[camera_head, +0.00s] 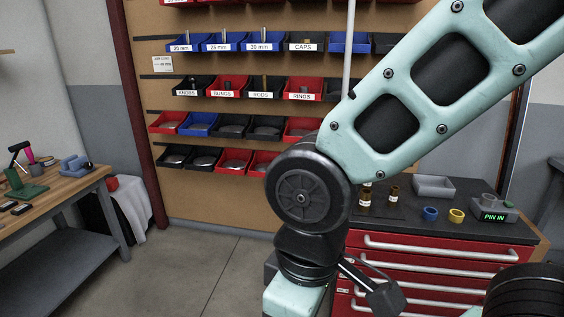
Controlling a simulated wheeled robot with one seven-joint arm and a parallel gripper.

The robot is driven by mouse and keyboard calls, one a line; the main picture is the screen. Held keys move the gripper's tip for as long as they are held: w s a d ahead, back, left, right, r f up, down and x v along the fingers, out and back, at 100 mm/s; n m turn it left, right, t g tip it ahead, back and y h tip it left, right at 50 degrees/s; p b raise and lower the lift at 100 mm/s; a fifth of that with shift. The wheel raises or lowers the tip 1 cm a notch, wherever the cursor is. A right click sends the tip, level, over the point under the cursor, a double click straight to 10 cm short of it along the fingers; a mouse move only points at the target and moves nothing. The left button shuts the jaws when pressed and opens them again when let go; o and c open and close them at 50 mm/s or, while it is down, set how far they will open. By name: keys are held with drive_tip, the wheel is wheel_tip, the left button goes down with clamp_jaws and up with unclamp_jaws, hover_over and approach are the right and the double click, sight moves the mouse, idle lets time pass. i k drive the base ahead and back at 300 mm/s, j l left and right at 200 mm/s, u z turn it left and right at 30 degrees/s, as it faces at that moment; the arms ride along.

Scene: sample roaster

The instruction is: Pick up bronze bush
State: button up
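No piece is plainly marked as the bronze bush. On the dark top of the red drawer cabinet lie a short yellow-gold ring (456,215) and a blue ring (430,214). To their left stand small brown upright pieces, one at the front left (365,199) and one further right (394,195). I cannot tell from here which of these is the bronze bush. My arm crosses the picture from the upper right and bends down at a black joint left of the cabinet, hiding part of its top. My gripper's fingers do not show.
The red drawer cabinet (440,262) also carries a grey tray (434,187) and a box reading "PIN IN" (493,211). Labelled bins hang on the back board (225,135). A wooden bench (60,190) stands at left. Floor (190,270) is clear between bench and arm.

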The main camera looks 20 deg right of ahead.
sight(394, 192)
drive_tip(key=z, duration=1.25)
drive_tip(key=i+l, duration=0.75)
drive_tip(key=i, duration=0.25)
drive_tip(key=i+l+z, duration=0.1)
drive_tip(key=i+l, duration=0.3)
drive_tip(key=i, duration=0.05)
